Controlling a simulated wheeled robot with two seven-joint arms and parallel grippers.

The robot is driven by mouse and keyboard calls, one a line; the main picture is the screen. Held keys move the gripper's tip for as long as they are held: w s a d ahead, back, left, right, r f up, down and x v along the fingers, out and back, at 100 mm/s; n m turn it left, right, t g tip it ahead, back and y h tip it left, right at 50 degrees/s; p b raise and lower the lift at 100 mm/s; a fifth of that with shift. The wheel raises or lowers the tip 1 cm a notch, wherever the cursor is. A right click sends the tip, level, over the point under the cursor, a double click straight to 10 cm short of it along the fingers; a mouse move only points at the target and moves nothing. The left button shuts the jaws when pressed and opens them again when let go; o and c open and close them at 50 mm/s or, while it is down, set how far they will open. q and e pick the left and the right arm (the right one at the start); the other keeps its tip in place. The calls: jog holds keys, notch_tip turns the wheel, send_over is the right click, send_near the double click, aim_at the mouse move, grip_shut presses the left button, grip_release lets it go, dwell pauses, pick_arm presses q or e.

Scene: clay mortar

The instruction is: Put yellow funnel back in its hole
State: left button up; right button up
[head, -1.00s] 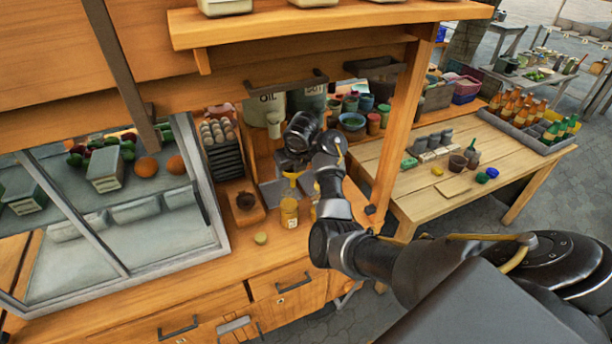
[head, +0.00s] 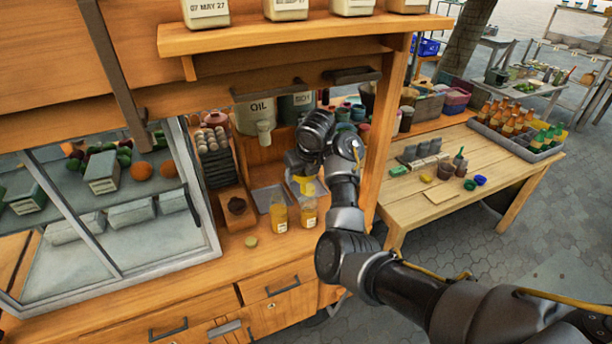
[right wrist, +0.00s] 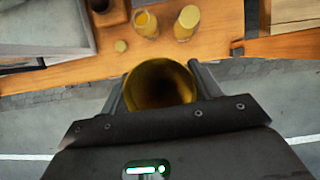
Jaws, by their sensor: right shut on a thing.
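The yellow funnel (head: 305,186) is held by my right gripper (head: 304,179), low over the counter's right part in the head view. In the right wrist view my right gripper (right wrist: 161,88) is shut on the funnel (right wrist: 160,80), with a finger on each side. The funnel's wide, round mouth faces that camera and its inside is dark. Its spout is hidden. My left gripper is not in view.
Two bottles of yellow liquid (head: 279,214) (head: 309,212) stand close by on the counter (head: 225,262). A small round lid (head: 251,241) lies left of them. A wooden post (head: 392,130) stands at right.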

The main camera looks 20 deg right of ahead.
jog(key=shift+r, duration=2.1)
